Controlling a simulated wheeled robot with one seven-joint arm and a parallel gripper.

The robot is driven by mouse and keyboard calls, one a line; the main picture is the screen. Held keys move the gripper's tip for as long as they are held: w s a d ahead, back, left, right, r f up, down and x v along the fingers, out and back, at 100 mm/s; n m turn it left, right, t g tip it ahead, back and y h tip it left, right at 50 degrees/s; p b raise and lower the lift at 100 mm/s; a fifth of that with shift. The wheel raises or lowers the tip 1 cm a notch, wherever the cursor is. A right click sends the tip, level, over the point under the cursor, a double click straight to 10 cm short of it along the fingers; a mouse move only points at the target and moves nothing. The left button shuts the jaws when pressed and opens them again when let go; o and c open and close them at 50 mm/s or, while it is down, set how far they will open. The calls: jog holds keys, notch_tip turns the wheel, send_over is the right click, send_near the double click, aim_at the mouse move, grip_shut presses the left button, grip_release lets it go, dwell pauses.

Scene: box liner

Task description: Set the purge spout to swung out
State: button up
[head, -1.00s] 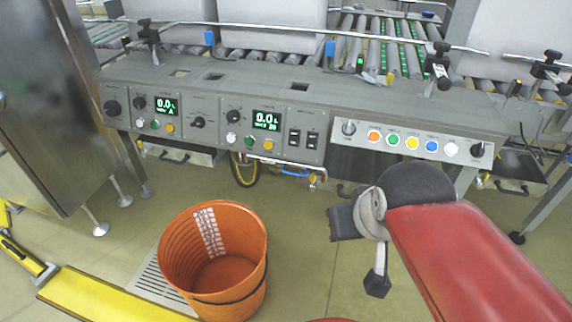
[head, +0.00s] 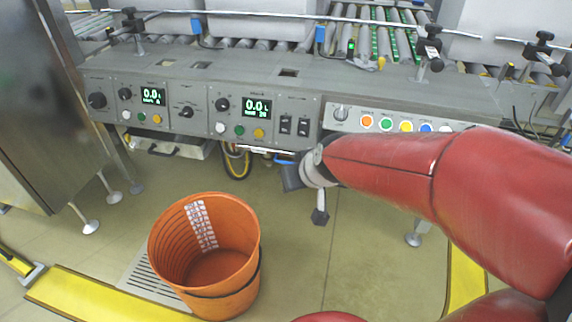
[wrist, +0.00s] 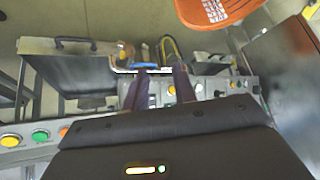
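Under the control panel a thin pale pipe (head: 265,150) runs along the lower edge, with a blue lever (head: 284,161) at its right end. I take this piping to hold the purge spout, but its outlet and position are unclear. In the wrist view the pipe (wrist: 124,70) and the blue lever (wrist: 147,65) lie just beyond my fingertips. My gripper (wrist: 162,72) has its two dark fingers apart, with no object clearly held between them. In the head view my gripper (head: 290,173) is just below the lever, and my arm hides the piping to the right.
An orange bucket (head: 165,245) stands on the floor below left, over a grate (head: 138,278). A yellow and black hose (head: 236,163) hangs left of my gripper. The control panel (head: 200,85) overhangs the piping. A steel cabinet (head: 30,110) stands at the left.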

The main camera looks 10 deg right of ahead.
jog(key=w+a+f+n+t+h+b, duration=0.1)
jog(key=w+f+h+b, duration=0.1)
jog(key=w+f, duration=0.75)
jog(key=n+t+h+b, duration=0.5)
jog(key=n+t+h, duration=0.3)
jog(key=n+t, duration=0.2)
send_near(285, 162)
jog(key=x, duration=1)
jog(key=shift+w+d+f, duration=0.1)
grip_shut()
